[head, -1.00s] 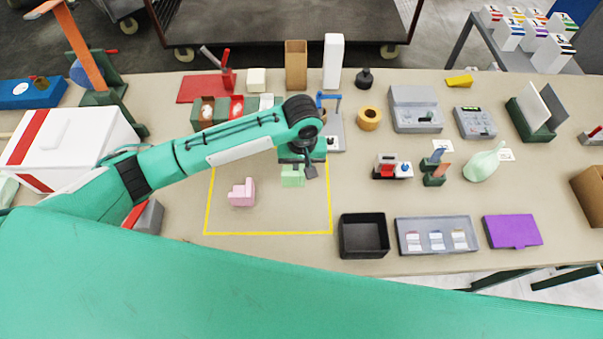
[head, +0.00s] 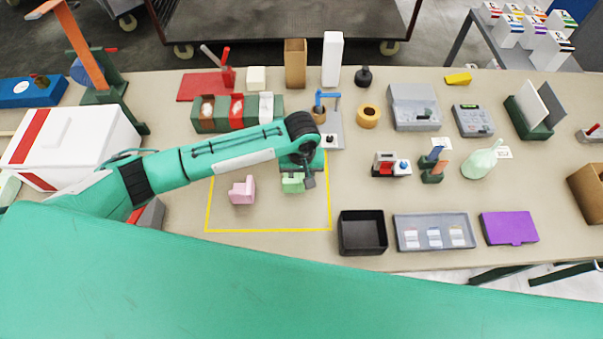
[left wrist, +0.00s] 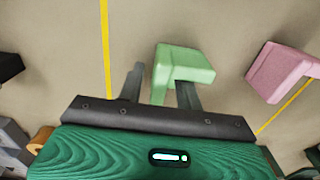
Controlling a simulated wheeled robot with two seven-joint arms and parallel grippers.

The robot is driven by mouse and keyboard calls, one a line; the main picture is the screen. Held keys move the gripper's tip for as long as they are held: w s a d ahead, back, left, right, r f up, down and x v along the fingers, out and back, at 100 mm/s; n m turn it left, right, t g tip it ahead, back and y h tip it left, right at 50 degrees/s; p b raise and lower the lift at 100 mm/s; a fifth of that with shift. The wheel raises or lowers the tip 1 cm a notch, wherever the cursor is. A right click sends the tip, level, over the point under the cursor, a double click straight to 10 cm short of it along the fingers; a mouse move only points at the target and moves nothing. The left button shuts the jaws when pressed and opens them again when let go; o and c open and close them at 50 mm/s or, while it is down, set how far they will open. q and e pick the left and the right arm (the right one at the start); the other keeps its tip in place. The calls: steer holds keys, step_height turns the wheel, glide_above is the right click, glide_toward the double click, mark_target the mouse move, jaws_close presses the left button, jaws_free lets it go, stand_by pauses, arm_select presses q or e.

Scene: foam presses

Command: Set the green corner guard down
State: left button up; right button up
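The light green corner guard (head: 292,184) is inside the yellow tape outline (head: 270,231), on the right side of it, below my left gripper (head: 306,176). In the left wrist view the guard (left wrist: 184,66) is L-shaped. One finger of my left gripper (left wrist: 160,90) is at the inner side of its leg, and the other stands apart from its outer side with a visible gap. The fingers are spread. The guard seems to rest on the table, though the contact is hard to see. My right gripper is not in view.
A pink corner piece (head: 242,190) stands to the left inside the outline. A black bin (head: 362,250) and a grey tray (head: 434,246) lie right of it. A green box with several compartments (head: 222,128) is behind. The outline's front part is clear.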

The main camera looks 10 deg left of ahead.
arm_select(q)
steer(key=shift+r, duration=0.5)
step_height(320, 180, up, 11)
steer(key=b, duration=0.3)
steer(key=shift+r, duration=0.2)
steer(key=shift+f, duration=0.1)
